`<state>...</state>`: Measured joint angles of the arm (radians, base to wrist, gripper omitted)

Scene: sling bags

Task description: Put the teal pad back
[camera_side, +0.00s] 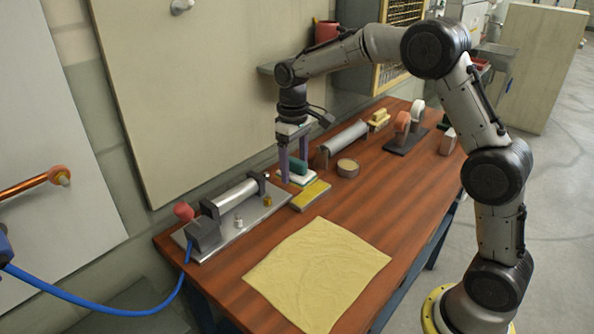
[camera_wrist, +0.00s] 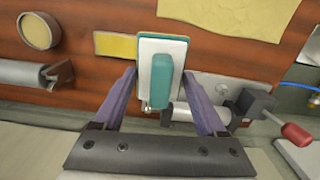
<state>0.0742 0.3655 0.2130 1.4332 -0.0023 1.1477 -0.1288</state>
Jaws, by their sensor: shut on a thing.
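The teal pad (camera_wrist: 148,58) has a white back plate, a teal handle on top and a teal rim. My gripper (camera_wrist: 160,78) is shut on it, with one purple finger on each side of the plate. In the side view, the pad (camera_side: 299,169) shows between the fingers of my gripper (camera_side: 292,176), low over the table behind a yellow pad (camera_side: 312,194). The yellow pad also shows in the wrist view (camera_wrist: 112,45), left of the teal pad. I cannot tell whether the teal pad touches the table.
A metal clamp fixture (camera_side: 240,222) with a red knob stands at the left, by the wall. A yellow cloth (camera_side: 318,270) lies flat at the front. A grey roller (camera_side: 343,142), a round tin (camera_side: 347,168) and tape dispensers (camera_side: 402,138) stand farther right. The front right tabletop is bare.

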